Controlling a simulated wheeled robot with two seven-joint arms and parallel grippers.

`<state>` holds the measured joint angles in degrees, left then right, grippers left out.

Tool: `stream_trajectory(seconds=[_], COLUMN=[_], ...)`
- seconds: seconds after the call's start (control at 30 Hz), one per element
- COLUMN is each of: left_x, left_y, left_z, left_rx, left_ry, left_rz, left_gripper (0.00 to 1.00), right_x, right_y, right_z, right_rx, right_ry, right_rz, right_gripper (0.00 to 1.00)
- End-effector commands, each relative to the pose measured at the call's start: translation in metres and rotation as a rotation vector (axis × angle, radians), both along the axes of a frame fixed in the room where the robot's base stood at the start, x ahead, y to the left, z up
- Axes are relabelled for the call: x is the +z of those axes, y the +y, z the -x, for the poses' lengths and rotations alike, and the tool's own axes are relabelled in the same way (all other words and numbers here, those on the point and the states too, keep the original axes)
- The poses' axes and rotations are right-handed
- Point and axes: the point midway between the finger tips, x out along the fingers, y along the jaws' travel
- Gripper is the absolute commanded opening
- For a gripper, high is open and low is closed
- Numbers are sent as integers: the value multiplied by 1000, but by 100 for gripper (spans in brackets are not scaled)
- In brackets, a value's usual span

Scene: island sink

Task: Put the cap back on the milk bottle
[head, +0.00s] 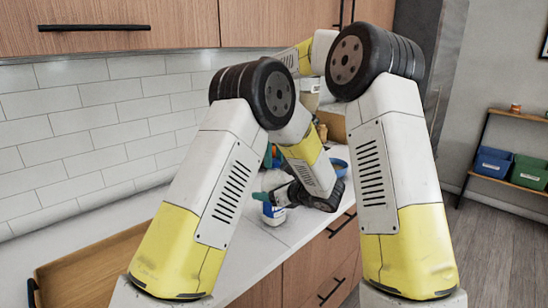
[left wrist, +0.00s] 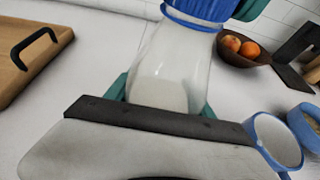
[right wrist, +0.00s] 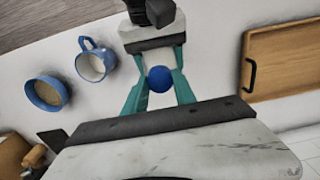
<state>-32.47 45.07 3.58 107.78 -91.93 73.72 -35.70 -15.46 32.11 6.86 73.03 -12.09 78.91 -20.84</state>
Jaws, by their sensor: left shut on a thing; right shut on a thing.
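The milk bottle (left wrist: 165,65) is clear, with white milk low inside and blue at its neck. In the left wrist view it stands between the teal fingers of my left gripper (left wrist: 165,98), which is shut on it. The round blue cap (right wrist: 160,79) is between the teal fingers of my right gripper (right wrist: 158,84), shut on it. The cap also shows at the bottle's top in the left wrist view (left wrist: 205,7). I cannot tell whether it is seated.
A wooden board with a black handle (right wrist: 285,75) lies on the counter on one side. A blue-and-white mug (right wrist: 93,66) and a blue bowl (right wrist: 46,93) stand on the other. A wooden bowl (left wrist: 258,58) with orange fruit is behind. The counter edge is close.

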Motion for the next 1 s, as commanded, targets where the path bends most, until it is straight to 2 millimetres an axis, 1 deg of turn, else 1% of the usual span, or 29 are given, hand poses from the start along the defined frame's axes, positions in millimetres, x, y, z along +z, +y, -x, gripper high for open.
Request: stream_trajectory(seconds=[0.17, 0.2, 0.27, 0.3, 0.33, 0.63, 0.73, 0.87, 1.0], left_x=[0, 0, 0, 0, 0, 0, 0, 0, 0], left_y=[0, 0, 0, 0, 0, 0, 0, 0, 0], left_z=[0, 0, 0, 0, 0, 0, 0, 0, 0], left_rx=[0, 0, 0, 0, 0, 0, 0, 0, 0], left_ry=[0, 0, 0, 0, 0, 0, 0, 0, 0], left_rz=[0, 0, 0, 0, 0, 0, 0, 0, 0], left_gripper=[0, 0, 0, 0, 0, 0, 0, 0, 0], right_x=[0, 0, 0, 0, 0, 1, 7, 27, 59], right_y=[0, 0, 0, 0, 0, 0, 0, 0, 1], right_z=[0, 0, 0, 0, 0, 0, -1, -1, -2], right_rx=[-5, -5, -5, -5, -5, -5, -6, -6, -6], right_ry=[0, 0, 0, 0, 0, -1, -2, -4, -5], right_rz=[0, 0, 0, 0, 0, -1, -1, -1, -2], right_gripper=[0, 34, 46, 54, 58, 58, 58, 58, 58])
